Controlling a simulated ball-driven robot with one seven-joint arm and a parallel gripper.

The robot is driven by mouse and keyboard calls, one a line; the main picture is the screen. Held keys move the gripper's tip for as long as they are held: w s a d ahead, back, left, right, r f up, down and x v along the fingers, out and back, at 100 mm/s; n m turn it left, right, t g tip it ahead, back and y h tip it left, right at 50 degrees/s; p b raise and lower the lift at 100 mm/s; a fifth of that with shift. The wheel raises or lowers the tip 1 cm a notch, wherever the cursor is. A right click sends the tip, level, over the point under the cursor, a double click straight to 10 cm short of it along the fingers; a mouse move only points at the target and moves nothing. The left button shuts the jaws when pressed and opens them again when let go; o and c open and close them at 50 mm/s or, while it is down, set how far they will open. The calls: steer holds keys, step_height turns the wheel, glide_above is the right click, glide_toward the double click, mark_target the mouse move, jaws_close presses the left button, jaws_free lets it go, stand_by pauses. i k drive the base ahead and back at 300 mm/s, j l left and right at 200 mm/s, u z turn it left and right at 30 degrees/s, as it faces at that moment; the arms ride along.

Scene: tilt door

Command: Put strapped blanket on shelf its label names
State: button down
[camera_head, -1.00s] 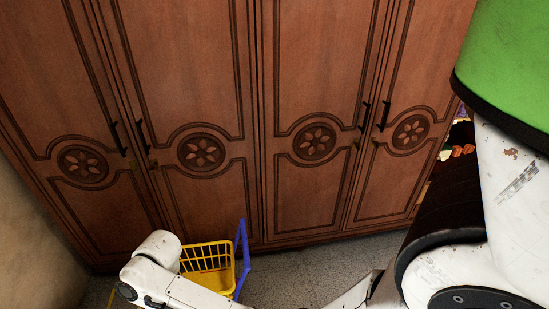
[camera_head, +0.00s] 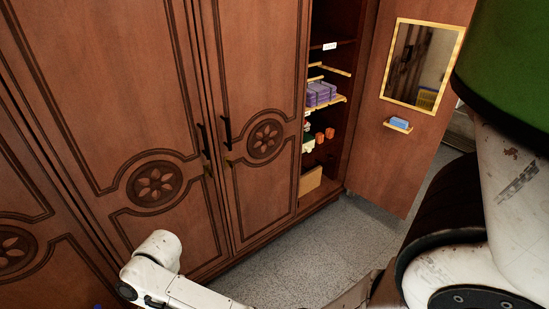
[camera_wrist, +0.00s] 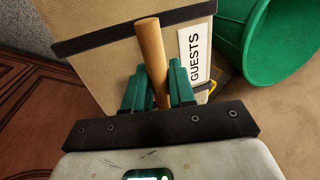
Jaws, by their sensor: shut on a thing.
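The strapped blanket (camera_wrist: 115,62) is a tan block with a dark strap, close in front of my gripper in the wrist view. Its white label (camera_wrist: 195,55) reads "GUESTS". A wooden peg-like handle (camera_wrist: 150,45) stands at the blanket's near side. My gripper (camera_wrist: 158,85) has its green fingers shut on this handle. The head view shows neither gripper nor blanket. There, an open cupboard section (camera_head: 325,120) has several shelves. A small white tag (camera_head: 330,46) sits on an upper shelf edge, too small to read.
The open door (camera_head: 385,165) carries a mirror (camera_head: 420,65) and a small ledge with a blue item (camera_head: 399,122). Purple folded stacks (camera_head: 319,95) lie on one shelf. Closed doors (camera_head: 150,120) stand left. Grey floor (camera_head: 330,245) is clear in front. A green round object (camera_wrist: 265,40) is beside the blanket.

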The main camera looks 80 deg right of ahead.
mark_target(317, 40)
steer(key=k+l+z, duration=0.45)
steer(key=l+z, duration=0.25)
steer(key=k+l+z, duration=0.15)
steer(key=z, duration=0.2)
steer(key=k+l+z, duration=0.1)
steer(key=l+z, duration=0.3)
steer(key=l, duration=0.1)
